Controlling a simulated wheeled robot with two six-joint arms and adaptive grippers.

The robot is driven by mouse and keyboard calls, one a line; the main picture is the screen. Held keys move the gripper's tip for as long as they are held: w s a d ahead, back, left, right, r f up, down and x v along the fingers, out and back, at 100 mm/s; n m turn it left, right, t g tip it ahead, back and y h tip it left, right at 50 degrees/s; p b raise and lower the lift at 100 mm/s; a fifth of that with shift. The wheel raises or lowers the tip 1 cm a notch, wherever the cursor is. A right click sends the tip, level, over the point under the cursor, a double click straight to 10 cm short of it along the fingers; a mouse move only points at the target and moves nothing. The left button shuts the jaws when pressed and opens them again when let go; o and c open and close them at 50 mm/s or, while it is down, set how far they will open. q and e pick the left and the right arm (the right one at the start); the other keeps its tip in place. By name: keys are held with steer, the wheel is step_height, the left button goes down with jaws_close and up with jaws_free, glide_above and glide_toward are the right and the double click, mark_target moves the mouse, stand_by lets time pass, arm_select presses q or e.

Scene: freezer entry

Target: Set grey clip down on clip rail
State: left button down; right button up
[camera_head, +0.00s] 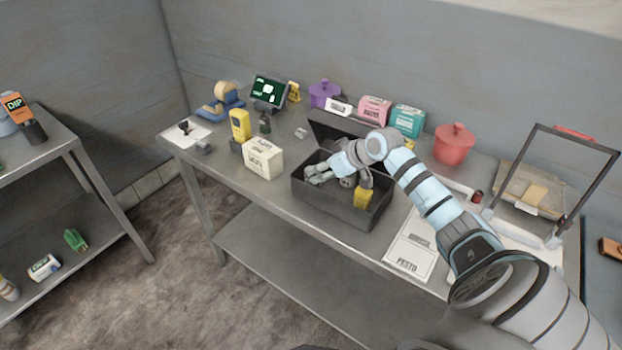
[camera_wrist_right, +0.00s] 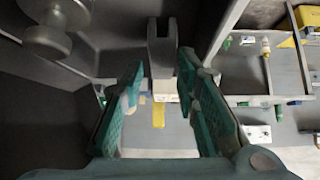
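My right gripper (camera_head: 318,173) reaches down into the left part of a black open bin (camera_head: 335,217) on the steel table. In the right wrist view its two teal fingers (camera_wrist_right: 161,75) stand apart. A dark grey forked piece (camera_wrist_right: 162,42) shows at the gap between the fingertips, with a space on its left; it may be the grey clip, but I cannot tell whether the fingers touch it. In the head view the arm hides this spot. I cannot pick out the clip rail. My left gripper is not in view.
A yellow item (camera_head: 363,196) sits in the bin's right end. A white carton (camera_head: 263,158) stands left of the bin, and a labelled sheet (camera_head: 411,245) lies to its right. A red pot (camera_head: 454,146) and a teal box (camera_head: 407,121) stand behind.

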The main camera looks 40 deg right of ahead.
steer(key=x, duration=0.4)
steer(key=shift+a+f, duration=0.15)
steer(key=c, duration=0.5)
steer(key=shift+c, duration=0.4)
